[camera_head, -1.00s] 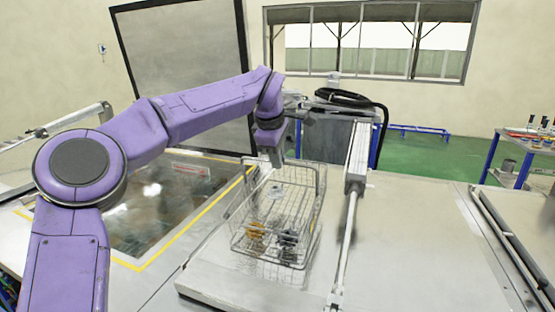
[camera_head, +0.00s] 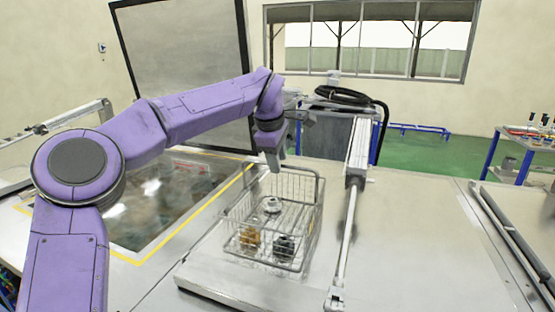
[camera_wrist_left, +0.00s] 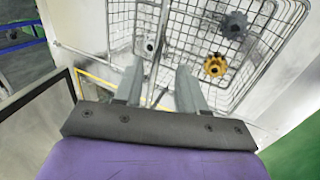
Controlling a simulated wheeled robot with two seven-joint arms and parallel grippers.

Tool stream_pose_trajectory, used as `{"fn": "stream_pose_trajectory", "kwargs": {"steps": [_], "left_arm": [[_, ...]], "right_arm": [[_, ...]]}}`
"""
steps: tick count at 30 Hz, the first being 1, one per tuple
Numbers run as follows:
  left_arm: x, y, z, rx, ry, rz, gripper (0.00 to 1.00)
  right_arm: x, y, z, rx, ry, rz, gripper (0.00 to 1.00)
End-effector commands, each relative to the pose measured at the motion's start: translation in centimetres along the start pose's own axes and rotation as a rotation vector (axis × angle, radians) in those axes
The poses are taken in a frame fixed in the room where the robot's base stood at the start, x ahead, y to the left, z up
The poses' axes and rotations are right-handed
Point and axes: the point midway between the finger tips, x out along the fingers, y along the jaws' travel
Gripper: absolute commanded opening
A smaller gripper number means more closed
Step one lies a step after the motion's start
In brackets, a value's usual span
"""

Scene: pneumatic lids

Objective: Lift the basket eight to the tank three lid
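The wire basket (camera_head: 309,230) stands on the flat grey lid (camera_head: 220,285), at its left part. It holds a gold part (camera_head: 250,237), a dark part (camera_head: 284,246) and a pale part (camera_head: 272,205). My left gripper (camera_head: 272,165) points down at the basket's far left edge. In the left wrist view its two fingers (camera_wrist_left: 158,88) are apart, with basket wires (camera_wrist_left: 215,95) just beyond them. No number shows on basket or lid. My right gripper is not in view.
To the left is a tank with liquid (camera_head: 160,205) and a yellow edge line; a dark-framed panel (camera_head: 185,60) stands upright behind it. A pneumatic rod (camera_head: 350,205) rises just right of the basket. Farther right the grey surface (camera_head: 430,240) is clear.

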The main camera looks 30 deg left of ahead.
Motion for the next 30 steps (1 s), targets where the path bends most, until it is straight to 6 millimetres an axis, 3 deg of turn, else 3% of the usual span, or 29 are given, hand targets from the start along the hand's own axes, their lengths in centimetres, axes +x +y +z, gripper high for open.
{"fn": "stream_pose_trajectory", "kwargs": {"steps": [7, 10, 21, 30], "left_arm": [[0.4, -0.2, 0.0, 0.000, 0.002, -0.009, 0.40], [-0.4, -0.1, 0.0, 0.000, 0.002, -0.006, 0.40], [-8.8, 0.0, 0.0, -0.001, 0.001, 0.000, 0.40], [-11.7, 0.4, 0.1, 0.000, 0.001, -0.002, 0.40]], "right_arm": [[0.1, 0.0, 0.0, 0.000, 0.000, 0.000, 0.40], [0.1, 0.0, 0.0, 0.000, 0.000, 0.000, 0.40], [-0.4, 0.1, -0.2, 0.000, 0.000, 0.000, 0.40], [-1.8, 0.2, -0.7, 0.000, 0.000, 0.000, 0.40]]}}
